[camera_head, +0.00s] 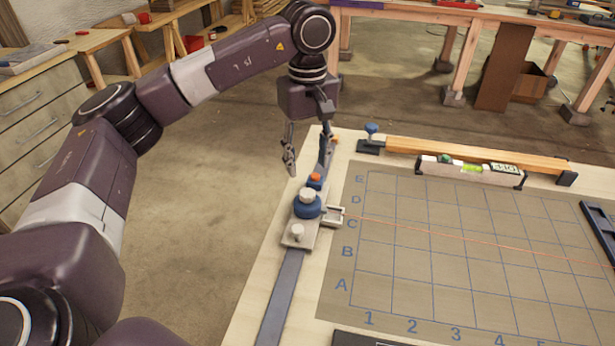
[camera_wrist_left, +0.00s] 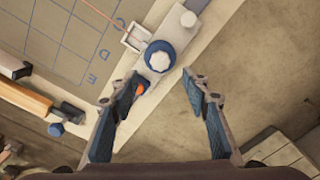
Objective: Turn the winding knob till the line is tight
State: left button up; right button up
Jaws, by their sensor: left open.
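The winding knob (camera_head: 307,205), blue with a pale cap, sits on a pale block on a dark rail at the board's left edge. It also shows in the left wrist view (camera_wrist_left: 160,60). A thin orange line (camera_head: 420,227) runs from a small white bracket (camera_head: 333,215) beside the knob rightward across the board. It looks nearly straight; I cannot tell its tension. My left gripper (camera_head: 306,168) points down, open and empty, just beyond the knob and apart from it. In the left wrist view its spread fingers (camera_wrist_left: 163,84) leave the knob ahead of the tips.
A small orange-topped part (camera_head: 315,179) is near the fingers, and a white knob (camera_head: 297,231) is on the block's near end. A wooden bar (camera_head: 460,149) and a spirit level (camera_head: 470,170) lie along the far edge. The gridded mat (camera_head: 400,275) is otherwise mostly clear.

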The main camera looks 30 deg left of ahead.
pick_arm(q)
notch_tip(320, 180, up, 4)
jog(key=shift+f, duration=0.1)
dwell(0.6)
